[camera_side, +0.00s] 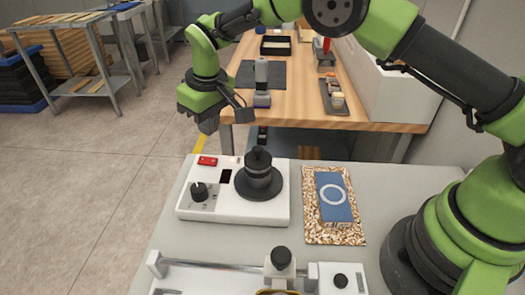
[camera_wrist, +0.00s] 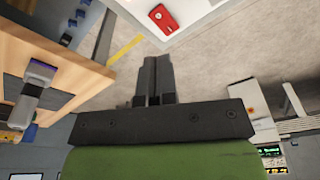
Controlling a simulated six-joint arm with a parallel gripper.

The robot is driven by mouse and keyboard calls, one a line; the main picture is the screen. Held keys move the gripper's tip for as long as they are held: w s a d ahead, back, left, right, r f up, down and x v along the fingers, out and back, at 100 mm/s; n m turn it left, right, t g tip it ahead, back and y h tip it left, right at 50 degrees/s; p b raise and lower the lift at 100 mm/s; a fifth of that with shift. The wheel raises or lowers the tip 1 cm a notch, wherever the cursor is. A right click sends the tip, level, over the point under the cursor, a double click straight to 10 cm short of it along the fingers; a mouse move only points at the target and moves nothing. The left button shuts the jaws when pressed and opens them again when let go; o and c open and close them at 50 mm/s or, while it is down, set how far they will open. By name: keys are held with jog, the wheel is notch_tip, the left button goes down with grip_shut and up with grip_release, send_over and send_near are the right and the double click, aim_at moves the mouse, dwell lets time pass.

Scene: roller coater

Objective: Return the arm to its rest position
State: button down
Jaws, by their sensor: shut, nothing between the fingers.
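My green arm reaches from the right across the top of the side view. My gripper (camera_side: 209,124) hangs at the upper left, in the air beyond the white machine's far left corner. In the wrist view my gripper (camera_wrist: 154,62) shows its two dark fingers side by side, shut with nothing between them. The floor shows behind the fingertips. The fingers touch nothing that I can see.
A white machine (camera_side: 222,206) with a black knob and dark cylinder stands on the grey table (camera_side: 385,180). A blue box (camera_side: 333,197) lies on a speckled mat (camera_side: 320,236) to its right. A rail device (camera_side: 215,278) is in front. A wooden bench (camera_side: 290,105) stands behind.

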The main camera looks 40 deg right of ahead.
jog(key=s+d+r+m+t, duration=0.1)
jog(key=s+d+r, duration=0.25)
jog(key=r, duration=0.35)
jog(key=s+d+r+m+t+y, duration=0.1)
jog(key=s+d+r, duration=0.1)
jog(key=s+r, duration=0.3)
jog(key=s+d+r+m, duration=0.2)
jog(key=s+r, duration=0.1)
jog(key=r, duration=0.5)
jog(key=s+d+m+t, duration=0.1)
jog(key=s+d, duration=0.1)
jog(key=s, duration=0.6)
jog(key=s+d+m+t, duration=0.2)
jog(key=s, duration=0.7)
jog(key=shift+s+d+f+y, duration=0.15)
jog(key=shift+s+f+y, duration=0.1)
jog(key=shift+s+y, duration=0.05)
